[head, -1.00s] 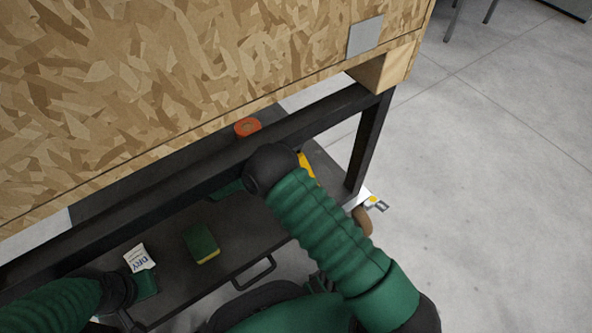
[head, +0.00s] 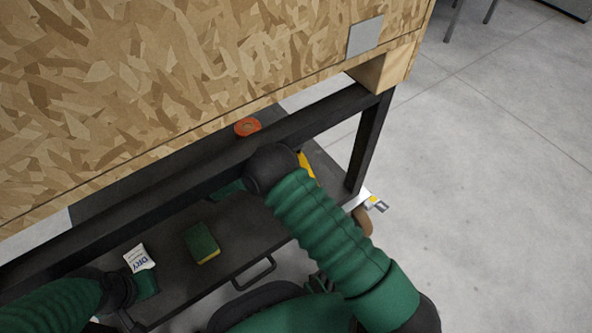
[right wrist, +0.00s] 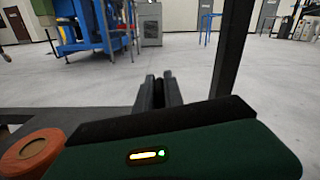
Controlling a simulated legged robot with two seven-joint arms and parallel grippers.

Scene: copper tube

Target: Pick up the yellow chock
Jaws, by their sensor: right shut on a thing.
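A yellow piece, which looks like the yellow chock (head: 306,166), shows in the head view just right of my right arm's dark joint, which hides most of it. My right gripper (right wrist: 160,90) shows in the right wrist view as two dark fingers close together. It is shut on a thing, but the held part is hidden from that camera. In the head view its fingers are hidden behind my arm and the dark frame bar. My left arm's end (head: 145,285) is at the lower left of the head view; its fingers cannot be made out.
An orange ring (head: 247,127) lies behind the dark frame bar (head: 190,178); it is close in the right wrist view (right wrist: 30,152). A green and yellow sponge (head: 201,242) and a white label marked DRY (head: 138,258) are on the dark shelf. A frame post (head: 369,140) stands at right.

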